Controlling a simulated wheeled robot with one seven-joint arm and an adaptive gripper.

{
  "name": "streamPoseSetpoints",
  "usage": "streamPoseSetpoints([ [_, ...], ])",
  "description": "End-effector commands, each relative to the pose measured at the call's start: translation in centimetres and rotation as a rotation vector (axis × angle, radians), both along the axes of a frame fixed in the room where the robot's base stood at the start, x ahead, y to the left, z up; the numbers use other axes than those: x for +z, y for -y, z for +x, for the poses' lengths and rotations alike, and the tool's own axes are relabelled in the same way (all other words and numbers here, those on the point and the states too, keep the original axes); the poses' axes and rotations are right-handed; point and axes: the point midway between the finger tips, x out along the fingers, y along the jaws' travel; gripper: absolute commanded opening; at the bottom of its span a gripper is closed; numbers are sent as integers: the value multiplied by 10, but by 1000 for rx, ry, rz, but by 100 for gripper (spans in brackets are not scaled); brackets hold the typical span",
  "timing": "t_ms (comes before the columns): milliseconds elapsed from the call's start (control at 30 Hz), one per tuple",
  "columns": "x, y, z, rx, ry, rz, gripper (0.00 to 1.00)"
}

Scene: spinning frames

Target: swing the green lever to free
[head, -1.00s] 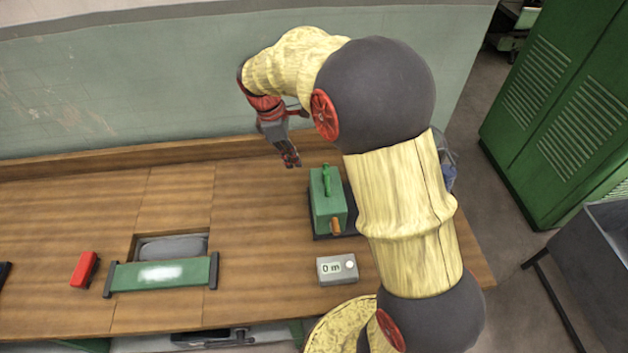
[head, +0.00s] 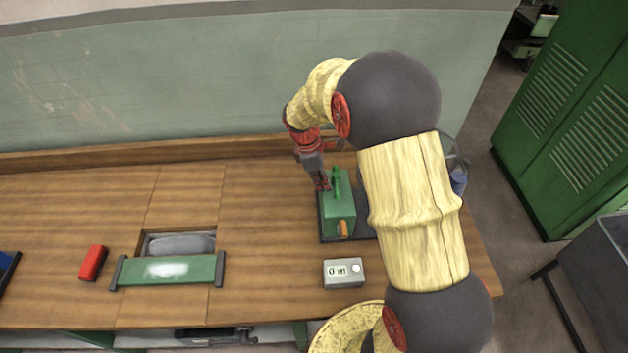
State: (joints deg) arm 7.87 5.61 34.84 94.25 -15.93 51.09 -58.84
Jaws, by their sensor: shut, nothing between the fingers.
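The green lever (head: 336,182) stands on top of a green box (head: 339,217) near the right part of the wooden bench. An orange knob (head: 343,228) sticks out of the box's near face. My gripper (head: 323,187) is shut and empty, pointing down just left of the lever, at the box's far left edge. I cannot tell whether the fingertips touch the lever or the box. No mark for the free position can be made out.
A grey display box (head: 344,273) sits in front of the green box. A green bar (head: 168,271) spans a bench recess at left, with a red block (head: 92,263) beside it. A wall stands behind; green lockers (head: 567,110) stand at right. The bench between is clear.

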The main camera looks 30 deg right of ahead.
Motion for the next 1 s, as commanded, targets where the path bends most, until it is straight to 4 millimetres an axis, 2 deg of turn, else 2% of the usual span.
streamPoseSetpoints([
  [400, -1, 3, -2, 1, 0, 0, 0],
  [600, -1, 15, -13, 0, -1, 0, 0],
  [1000, -1, 9, -10, 1, -2, 0, 0],
])
